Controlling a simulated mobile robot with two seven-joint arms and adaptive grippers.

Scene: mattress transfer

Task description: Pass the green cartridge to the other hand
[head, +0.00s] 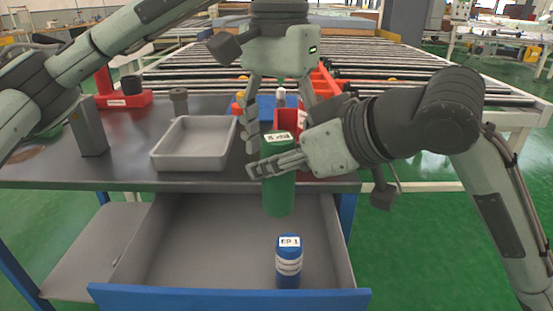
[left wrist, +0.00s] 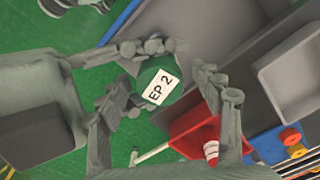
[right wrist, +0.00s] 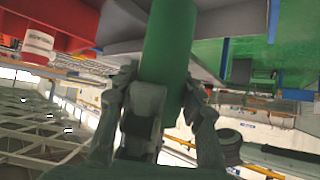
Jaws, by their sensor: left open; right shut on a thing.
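The green cartridge (head: 279,192) hangs upright over the open drawer, its white top label reading EP 2 in the left wrist view (left wrist: 163,86). My right gripper (head: 270,168) is shut around its upper part from the right side. The cartridge also fills the middle of the right wrist view (right wrist: 168,45), between the right fingers. My left gripper (head: 281,125) points down from above with its fingers spread, one on each side of the cartridge's top. I cannot tell whether the left fingers touch it.
A blue EP 1 cartridge (head: 289,275) stands in the grey open drawer (head: 200,240). On the dark table (head: 125,160) are a grey tray (head: 195,164), a red bin (head: 290,118) close behind the grippers, and a red stand (head: 122,100). Roller conveyors lie behind.

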